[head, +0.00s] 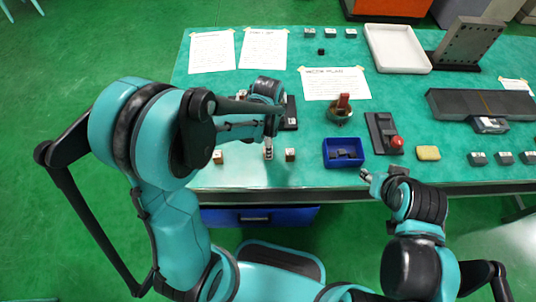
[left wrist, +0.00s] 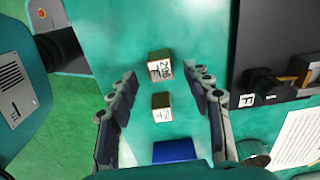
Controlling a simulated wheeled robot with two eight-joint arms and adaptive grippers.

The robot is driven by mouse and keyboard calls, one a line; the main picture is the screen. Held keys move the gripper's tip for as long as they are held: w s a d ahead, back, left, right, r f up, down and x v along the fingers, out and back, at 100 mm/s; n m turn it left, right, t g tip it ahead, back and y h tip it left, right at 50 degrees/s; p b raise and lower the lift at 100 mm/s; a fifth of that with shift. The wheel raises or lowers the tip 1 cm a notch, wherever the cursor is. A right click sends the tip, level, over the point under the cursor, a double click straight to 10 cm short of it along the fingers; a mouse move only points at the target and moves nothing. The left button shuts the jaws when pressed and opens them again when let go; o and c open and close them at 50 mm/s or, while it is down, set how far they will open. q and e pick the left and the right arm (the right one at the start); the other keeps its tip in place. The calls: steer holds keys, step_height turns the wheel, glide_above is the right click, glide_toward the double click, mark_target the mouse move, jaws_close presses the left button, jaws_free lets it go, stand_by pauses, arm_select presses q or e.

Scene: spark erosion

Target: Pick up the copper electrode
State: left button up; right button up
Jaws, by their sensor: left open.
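Two small blocks with copper-brown sides and pale, marked tops lie on the green tabletop. One block (head: 217,157) is left of my left gripper (head: 268,153) in the head view, the other block (head: 290,155) just right of it. I cannot tell which is the copper electrode. In the left wrist view, the larger-looking block (left wrist: 160,66) is above the smaller-looking block (left wrist: 162,107). My left gripper (left wrist: 162,87) is open, its fingers spread either side of the line of blocks and apart from them. My right gripper (head: 372,178) is by the front edge; its opening is unclear.
A blue bin (head: 343,164) with dark contents stands right of the blocks. Behind are a black stand (head: 291,113) and a round fixture with a red part (head: 340,112). A red-knobbed black device (head: 382,134) and yellow sponge (head: 428,153) lie farther right.

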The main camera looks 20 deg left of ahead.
arm_select(q)
step_height(320, 180, down, 3)
steer(key=shift+f+b, duration=0.1)
steer(key=shift+b, duration=0.4)
steer(key=shift+c, duration=0.3)
jaws_close()
